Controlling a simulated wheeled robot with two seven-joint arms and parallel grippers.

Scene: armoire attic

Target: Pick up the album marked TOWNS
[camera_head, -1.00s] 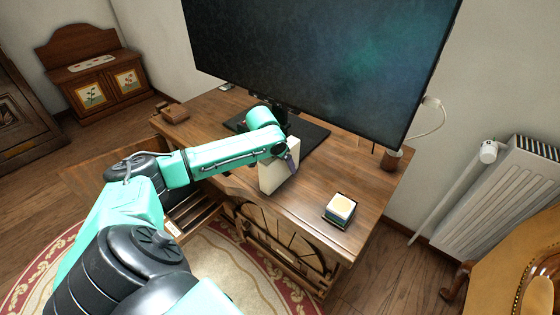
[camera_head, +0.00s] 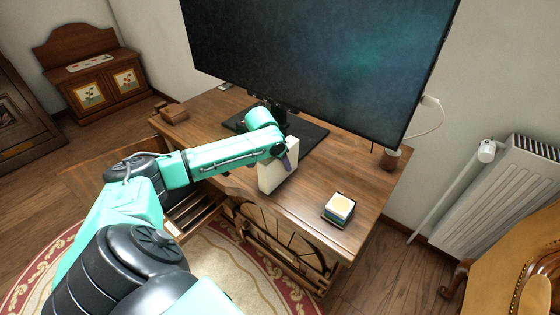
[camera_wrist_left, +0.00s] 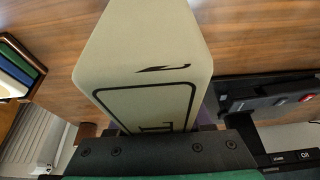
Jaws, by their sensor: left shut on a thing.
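A cream, slab-like album (camera_head: 278,172) stands upright on the desk below the monitor, in the head view. My left gripper (camera_head: 289,153) is at its upper part and shut on it. In the left wrist view the cream album (camera_wrist_left: 145,45) fills the middle, with a black-lined frame, a small dark mark and part of a letter. The rest of the marking is hidden by the gripper body, so I cannot read the word. My right gripper is not in view.
The wooden desk (camera_head: 235,110) holds a large monitor (camera_head: 320,60) behind the album. A small stack of books (camera_head: 340,207) lies right of it, also in the left wrist view (camera_wrist_left: 18,68). A brown cup (camera_head: 391,159) stands at the right edge. Desk surface between album and stack is clear.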

